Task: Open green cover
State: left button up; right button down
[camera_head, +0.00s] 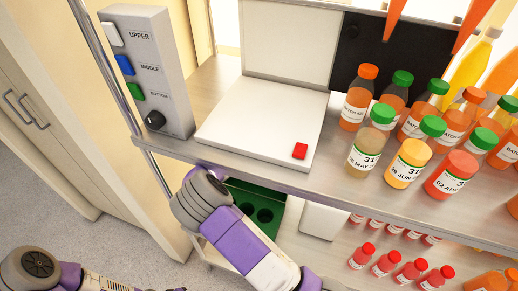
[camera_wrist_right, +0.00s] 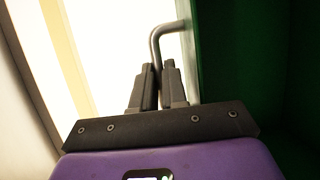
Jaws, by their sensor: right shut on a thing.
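A dark green surface (camera_wrist_right: 240,60), seemingly the green cover, fills the right of the right wrist view. A bent grey metal handle (camera_wrist_right: 167,33) reaches from its edge down between my right fingers. My right gripper (camera_wrist_right: 155,80) is shut on this handle. In the head view, a green piece with dark round holes (camera_head: 240,192) shows below the shelf, partly behind my right arm. I cannot tell if it is the cover or what lies under it. The right fingers are hidden in the head view. My left gripper is out of view; only left arm parts show at the bottom left.
A metal shelf (camera_head: 330,184) above my right forearm holds a white device (camera_head: 265,115) with a red button and several juice bottles. A grey switch box (camera_head: 150,75) stands at left. Small red bottles (camera_head: 388,262) and a white block (camera_head: 325,219) are on the lower level.

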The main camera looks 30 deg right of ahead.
jog(key=s+a+r+m+t+h+b, duration=0.1)
jog(key=s+a+r+h+b, duration=0.1)
jog(key=s+a+h+b, duration=0.1)
jog(key=shift+s+a+t+h+b, duration=0.3)
jog(key=shift+s+a+b, duration=0.55)
jog(key=shift+a+b, duration=0.4)
jog(key=shift+f, duration=0.1)
jog(key=c, duration=1.4)
grip_release()
jog(key=shift+m, duration=0.3)
jog(key=shift+c, duration=0.2)
jog(key=p+v, duration=0.1)
jog(key=v, duration=0.6)
jog(key=shift+a, duration=0.25)
